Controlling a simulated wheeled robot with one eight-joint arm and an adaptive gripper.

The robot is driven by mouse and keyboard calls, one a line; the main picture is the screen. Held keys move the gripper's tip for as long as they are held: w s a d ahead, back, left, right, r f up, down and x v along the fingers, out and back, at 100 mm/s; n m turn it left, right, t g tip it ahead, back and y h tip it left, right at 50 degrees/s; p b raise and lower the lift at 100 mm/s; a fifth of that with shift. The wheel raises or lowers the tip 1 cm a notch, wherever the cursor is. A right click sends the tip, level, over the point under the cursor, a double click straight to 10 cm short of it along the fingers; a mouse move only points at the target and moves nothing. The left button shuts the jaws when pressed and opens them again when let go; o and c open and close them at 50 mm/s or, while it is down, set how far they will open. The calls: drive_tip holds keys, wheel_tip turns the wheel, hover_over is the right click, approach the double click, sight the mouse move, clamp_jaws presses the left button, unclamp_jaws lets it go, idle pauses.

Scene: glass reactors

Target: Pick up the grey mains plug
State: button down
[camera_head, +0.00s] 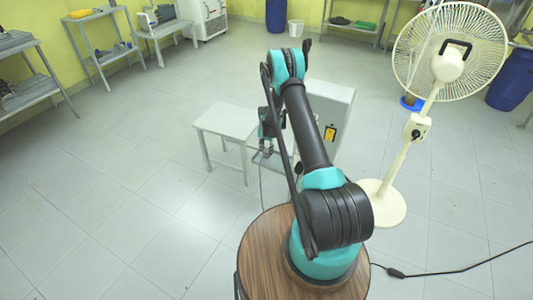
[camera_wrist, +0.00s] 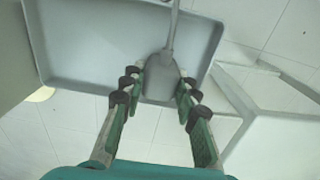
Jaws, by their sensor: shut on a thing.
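The grey mains plug (camera_wrist: 160,82) shows in the wrist view with its grey cable (camera_wrist: 173,28) running up and away from it. My gripper (camera_wrist: 161,92) has its two green-padded fingers on either side of the plug and is shut on it. A shallow grey tray-like surface with a raised rim (camera_wrist: 75,84) lies behind the plug. In the head view my gripper (camera_head: 267,142) is low beside the grey cabinet, and the plug is too small and hidden there to make out.
A small pale table (camera_head: 222,121) stands left of my gripper. A grey cabinet (camera_head: 343,95) with a yellow label stands just right of it. A cream pedestal fan (camera_head: 405,160) stands further right, with a black cable (camera_head: 450,271) on the floor. The floor to the left is clear.

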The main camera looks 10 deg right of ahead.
sight(266, 150)
wheel_tip(266, 150, up, 19)
drive_tip(key=s+a+r, duration=0.3)
drive_tip(key=s+a, duration=0.1)
drive_tip(key=s, duration=0.1)
drive_tip(key=shift+s+r, duration=0.25)
drive_tip(key=shift+s, duration=0.1)
idle(0.9)
drive_tip(key=s+d+r+t+h, duration=0.2)
drive_tip(key=s+d+t+h, duration=0.1)
drive_tip(key=s, duration=0.4)
drive_tip(key=shift+s+d+r+t, duration=0.2)
drive_tip(key=shift+r+t, duration=0.2)
drive_tip(key=shift+t, duration=0.4)
drive_tip(key=shift+d+h, duration=0.1)
drive_tip(key=shift+h, duration=0.2)
